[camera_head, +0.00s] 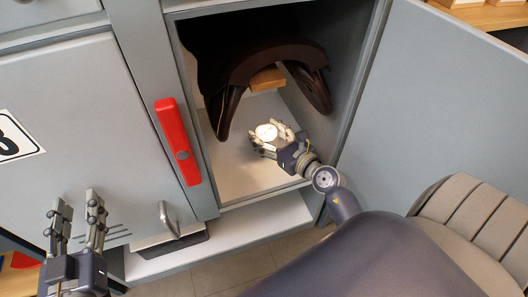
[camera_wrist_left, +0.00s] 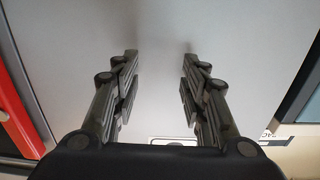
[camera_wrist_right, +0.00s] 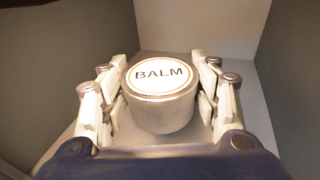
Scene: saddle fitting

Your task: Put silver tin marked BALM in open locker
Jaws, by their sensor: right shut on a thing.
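The silver tin (camera_wrist_right: 160,92) has a white lid marked BALM and sits between the fingers of my right gripper (camera_wrist_right: 161,100) in the right wrist view. In the head view my right gripper (camera_head: 278,143) is inside the open locker (camera_head: 238,172), shut on the tin (camera_head: 266,132). The tin is upright, low over or on the locker floor; I cannot tell whether it touches. My left gripper (camera_head: 75,222) is open and empty in front of a closed grey door; its spread fingers also show in the left wrist view (camera_wrist_left: 160,85).
A dark brown saddle (camera_head: 270,62) hangs in the locker above the tin. The locker's open door (camera_head: 440,110) stands to the right. A red handle (camera_head: 177,140) is on the frame at left. Bare locker floor lies left and in front of the tin.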

